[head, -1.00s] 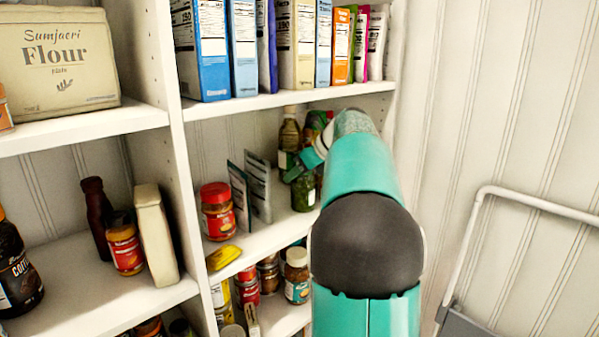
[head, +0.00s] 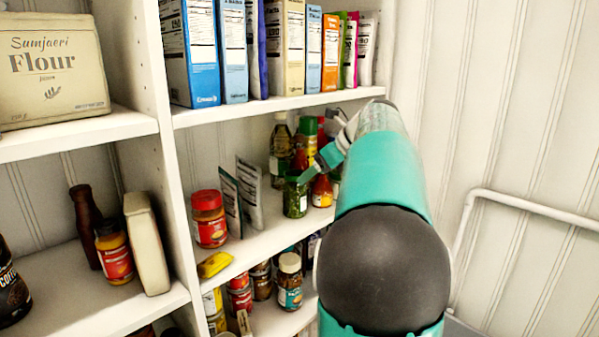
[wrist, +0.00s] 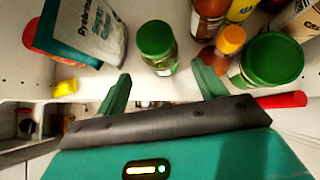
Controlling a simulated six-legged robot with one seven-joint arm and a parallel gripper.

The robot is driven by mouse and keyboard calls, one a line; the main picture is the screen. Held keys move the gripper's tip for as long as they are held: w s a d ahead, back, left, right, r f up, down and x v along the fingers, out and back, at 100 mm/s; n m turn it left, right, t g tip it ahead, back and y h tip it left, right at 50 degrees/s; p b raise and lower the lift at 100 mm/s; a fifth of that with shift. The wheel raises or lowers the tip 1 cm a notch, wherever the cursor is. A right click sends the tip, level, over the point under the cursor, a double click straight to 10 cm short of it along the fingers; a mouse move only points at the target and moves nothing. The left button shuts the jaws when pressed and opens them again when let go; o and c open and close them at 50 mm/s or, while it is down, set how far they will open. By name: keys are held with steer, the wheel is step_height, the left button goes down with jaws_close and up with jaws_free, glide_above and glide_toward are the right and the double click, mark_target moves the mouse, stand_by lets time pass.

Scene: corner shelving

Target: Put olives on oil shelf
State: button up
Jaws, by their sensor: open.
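A small glass jar with a green lid and green contents (head: 295,197) stands upright on the middle right shelf (head: 262,243); its label is too small to read, so I cannot confirm olives. In the wrist view the jar (wrist: 157,62) stands ahead of my gripper (wrist: 162,84), which is open and empty, its fingers spread to either side. In the head view my gripper (head: 322,165) is partly hidden by my arm, close to the jar. A tall bottle of yellowish liquid, perhaps oil (head: 280,150), stands behind the jar on the same shelf.
Red-capped and orange-capped bottles (wrist: 230,40) and a larger green-lidded jar (wrist: 272,60) crowd the right. Grey packets (head: 249,195) and a red-lidded jar (head: 209,218) stand left. Boxes (head: 232,50) line the shelf above. A metal frame (head: 530,207) stands right.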

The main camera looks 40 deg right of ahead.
steer(key=s+d, duration=0.1)
steer(key=s, duration=0.6)
steer(key=shift+s+d, duration=0.2)
steer(key=shift+s, duration=0.05)
